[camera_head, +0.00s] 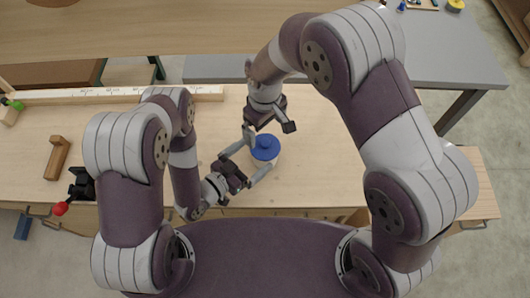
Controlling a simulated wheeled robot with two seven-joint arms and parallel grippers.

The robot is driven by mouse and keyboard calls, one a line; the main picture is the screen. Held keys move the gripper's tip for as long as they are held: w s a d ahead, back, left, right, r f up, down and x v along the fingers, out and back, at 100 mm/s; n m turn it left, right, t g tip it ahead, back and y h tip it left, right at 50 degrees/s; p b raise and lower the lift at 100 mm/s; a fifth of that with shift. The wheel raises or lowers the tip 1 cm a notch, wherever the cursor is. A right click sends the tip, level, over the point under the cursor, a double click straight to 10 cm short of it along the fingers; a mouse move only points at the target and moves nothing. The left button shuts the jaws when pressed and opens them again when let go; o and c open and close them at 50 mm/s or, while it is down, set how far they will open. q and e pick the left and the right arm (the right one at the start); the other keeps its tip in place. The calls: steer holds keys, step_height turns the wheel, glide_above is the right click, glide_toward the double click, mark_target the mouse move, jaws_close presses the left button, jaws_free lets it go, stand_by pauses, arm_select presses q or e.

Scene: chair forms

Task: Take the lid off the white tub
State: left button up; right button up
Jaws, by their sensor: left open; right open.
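The white tub (262,164) stands on the wooden bench and shows only as a pale rim and side under its blue lid. The blue lid (265,147) sits on top of the tub, with a raised knob in its middle. My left gripper (253,156) is open, low at the tub, with one finger on its left side and the other near its lower right side. Whether the fingers touch the tub I cannot tell. My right gripper (269,132) is open above and behind the lid, its fingers spread to either side.
The wooden bench top (330,150) is clear to the right of the tub. A wooden block (57,158) and a black clamp-like tool with a red ball (80,185) lie at the left. A long ruler (110,95) runs along the back left. A grey table (440,60) stands behind.

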mark_target(255, 155)
arm_select(q)
steer(key=shift+x, duration=2)
steer(key=c, duration=1.2)
arm_select(e)
step_height(255, 155, up, 4)
steer(key=m, duration=0.4)
step_height(255, 155, down, 11)
steer(key=shift+f, duration=0.2)
steer(key=c, duration=0.9)
steer(key=shift+o, duration=0.2)
steer(key=shift+r, duration=0.15)
